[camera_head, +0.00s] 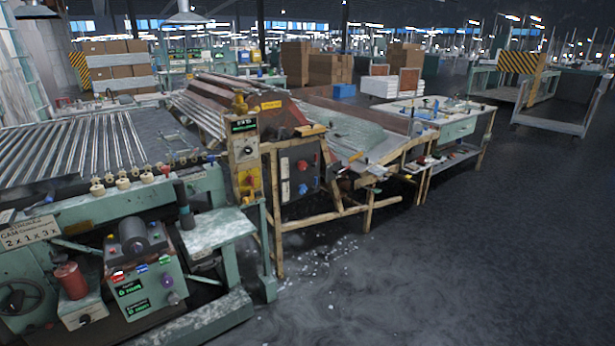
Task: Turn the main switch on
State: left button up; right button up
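Several switches and buttons show in the head view, and I cannot tell from labels which is the main switch. A dark panel (300,173) on a wooden frame stands near the middle, with a red knob (302,165) on it. Left of it, a yellow box (249,181) sits on a narrow post below a small green display (244,126). A green control box (147,282) at the lower left carries green displays and coloured buttons. The switch positions are too small to read. Neither of my grippers is in view.
A green machine with a roller bed (70,150) fills the left. A wooden-framed sloped table (345,135) stands behind the dark panel, and a workbench (455,125) is farther right. White fragments lie on the floor near the frame. The floor (480,260) at the right is clear.

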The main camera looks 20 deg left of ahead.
aim_at(250, 179)
jog(key=z, duration=0.6)
jog(key=i, duration=2.25)
jog(key=u, duration=1.05)
jog(key=i, duration=0.75)
jog(key=u, duration=0.6)
